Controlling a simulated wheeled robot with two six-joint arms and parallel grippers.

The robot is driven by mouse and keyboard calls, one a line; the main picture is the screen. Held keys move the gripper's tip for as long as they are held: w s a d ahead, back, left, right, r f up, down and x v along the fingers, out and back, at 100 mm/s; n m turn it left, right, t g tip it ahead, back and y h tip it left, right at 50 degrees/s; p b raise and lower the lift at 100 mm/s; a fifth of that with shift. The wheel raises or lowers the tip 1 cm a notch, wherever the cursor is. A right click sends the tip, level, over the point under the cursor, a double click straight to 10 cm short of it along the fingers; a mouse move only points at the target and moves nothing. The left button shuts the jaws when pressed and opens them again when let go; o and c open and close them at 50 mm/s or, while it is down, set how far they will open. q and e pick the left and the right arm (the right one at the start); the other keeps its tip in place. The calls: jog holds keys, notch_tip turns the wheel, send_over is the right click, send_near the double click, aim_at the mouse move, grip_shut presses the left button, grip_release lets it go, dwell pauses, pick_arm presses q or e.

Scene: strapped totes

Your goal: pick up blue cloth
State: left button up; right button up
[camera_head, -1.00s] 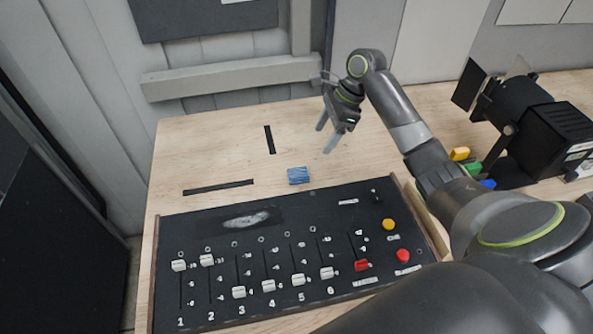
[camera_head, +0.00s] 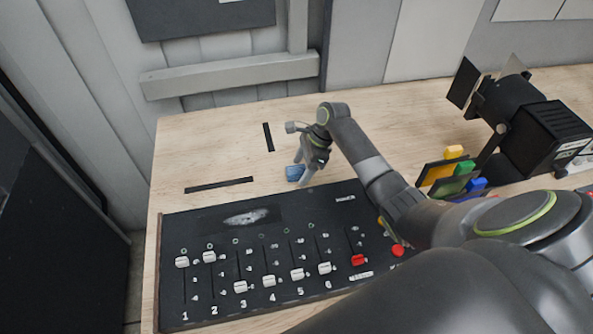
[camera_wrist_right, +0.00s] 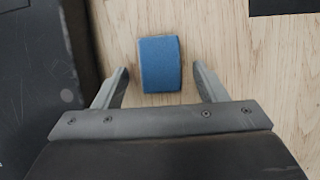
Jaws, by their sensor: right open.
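The blue cloth (camera_wrist_right: 160,64) is a small folded block lying on the wooden table, just behind the black fader console. In the head view the cloth (camera_head: 293,173) is partly covered by my right gripper (camera_head: 304,172). In the right wrist view my right gripper (camera_wrist_right: 163,78) is open, with one finger to each side of the cloth's near end. There is a gap between each finger and the cloth. My left gripper does not show.
The fader console (camera_head: 205,237) with white and red sliders fills the table's front. A black stage lamp (camera_head: 540,125) stands at the right, with yellow, green and blue tabbed pieces (camera_head: 463,168) beside it. Black tape strips (camera_head: 218,185) lie on the table. The table's back middle is clear.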

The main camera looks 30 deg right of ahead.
aim_at(302, 169)
jog(key=c, duration=1.1)
jog(key=shift+o, duration=0.2)
jog(key=shift+r, duration=0.1)
notch_tip(302, 169, up, 10)
jog(key=b, duration=0.1)
jog(key=shift+o, duration=1.4)
jog(key=shift+c, duration=1)
